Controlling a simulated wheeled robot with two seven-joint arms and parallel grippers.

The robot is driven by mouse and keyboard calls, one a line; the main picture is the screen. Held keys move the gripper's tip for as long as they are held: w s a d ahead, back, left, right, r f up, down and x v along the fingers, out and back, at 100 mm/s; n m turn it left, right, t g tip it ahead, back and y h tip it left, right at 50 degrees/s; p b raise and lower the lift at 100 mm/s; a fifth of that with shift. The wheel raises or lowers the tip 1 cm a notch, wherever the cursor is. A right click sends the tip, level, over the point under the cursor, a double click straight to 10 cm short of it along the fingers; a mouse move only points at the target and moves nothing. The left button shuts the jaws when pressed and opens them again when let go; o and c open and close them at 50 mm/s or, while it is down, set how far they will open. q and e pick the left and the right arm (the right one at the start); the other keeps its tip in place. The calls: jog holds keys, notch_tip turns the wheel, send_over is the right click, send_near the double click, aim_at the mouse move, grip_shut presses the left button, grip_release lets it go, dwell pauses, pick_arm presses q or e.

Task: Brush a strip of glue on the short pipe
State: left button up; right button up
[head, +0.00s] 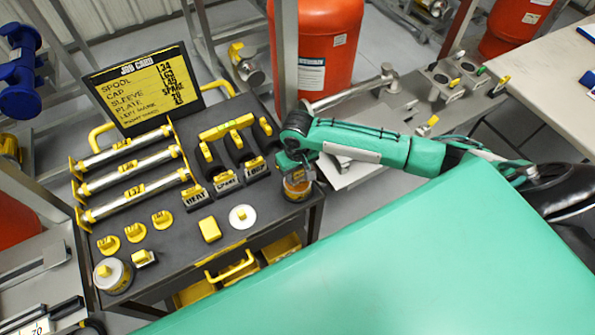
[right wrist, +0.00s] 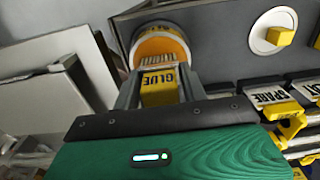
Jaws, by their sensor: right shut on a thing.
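My right gripper (head: 292,166) is over the front right corner of the dark cart, at a small glue pot (head: 297,190). In the right wrist view my right gripper (right wrist: 160,92) is shut on a yellow block marked GLUE, the glue brush handle (right wrist: 158,80). Pale bristles show beyond it against the orange inside of the round pot (right wrist: 160,42). I cannot tell how deep the bristles sit. A silver pipe (head: 345,92) lies on the grey bench behind my right arm; I cannot tell whether it is the short pipe. My left gripper is not in view.
The cart holds several silver tubes with yellow handles (head: 130,165), a job card (head: 143,88), yellow-handled parts on black stands (head: 225,180) and a white disc with a yellow knob (head: 242,217). A red tank (head: 315,50) stands behind. A pale table (head: 545,70) is at right.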

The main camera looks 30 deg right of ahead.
jog(key=shift+s+f+p, duration=0.1)
jog(key=shift+f+p, duration=0.05)
jog(key=shift+p, duration=0.25)
dwell(1.5)
notch_tip(320, 180, up, 7)
jog(key=p, duration=0.8)
jog(key=shift+r+p, duration=0.2)
jog(key=shift+p, duration=0.1)
jog(key=shift+f, duration=0.1)
dwell(0.5)
